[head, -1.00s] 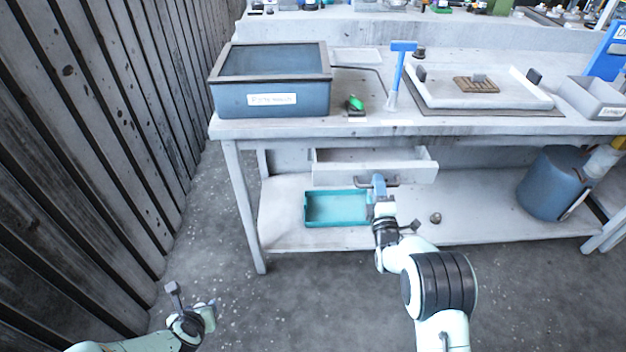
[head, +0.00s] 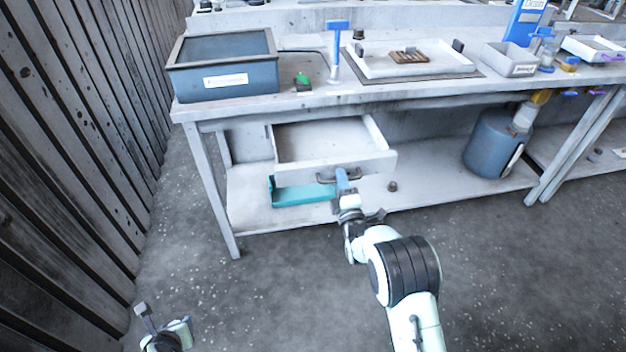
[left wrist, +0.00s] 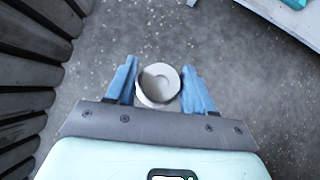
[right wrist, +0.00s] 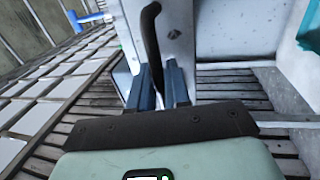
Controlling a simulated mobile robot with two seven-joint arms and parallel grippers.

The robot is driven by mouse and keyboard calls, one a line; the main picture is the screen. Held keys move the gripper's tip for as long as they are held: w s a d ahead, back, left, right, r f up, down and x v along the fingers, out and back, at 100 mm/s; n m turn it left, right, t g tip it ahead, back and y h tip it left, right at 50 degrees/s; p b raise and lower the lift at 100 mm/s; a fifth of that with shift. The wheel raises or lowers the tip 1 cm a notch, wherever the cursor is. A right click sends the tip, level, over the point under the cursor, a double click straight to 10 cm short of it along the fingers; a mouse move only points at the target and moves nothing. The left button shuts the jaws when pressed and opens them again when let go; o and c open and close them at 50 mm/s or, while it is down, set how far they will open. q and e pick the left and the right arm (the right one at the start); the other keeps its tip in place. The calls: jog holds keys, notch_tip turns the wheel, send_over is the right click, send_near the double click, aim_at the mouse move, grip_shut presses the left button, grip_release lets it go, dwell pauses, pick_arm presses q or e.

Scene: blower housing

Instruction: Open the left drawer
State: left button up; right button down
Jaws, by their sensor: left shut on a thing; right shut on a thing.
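The left drawer (head: 325,142) is a pale grey box drawer under the workbench top, pulled well out with its empty interior showing. Its dark bar handle (head: 326,179) is on the front face and also shows in the right wrist view (right wrist: 151,35). My right gripper (head: 342,175) is at that handle, with its blue fingers (right wrist: 160,82) closed around the bar. My left gripper (head: 163,325) is low at the left, away from the bench. In the left wrist view its fingers are shut on a round white cup-like part (left wrist: 158,84).
A teal tray (head: 300,195) sits on the lower shelf, partly hidden under the drawer. A blue-grey bin (head: 225,85) and a white tray (head: 385,70) stand on the bench top. A blue drum (head: 490,145) is at right. A corrugated wall (head: 70,150) borders the left; floor in front is clear.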

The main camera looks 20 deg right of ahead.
jog(key=c, duration=1.3)
grip_release()
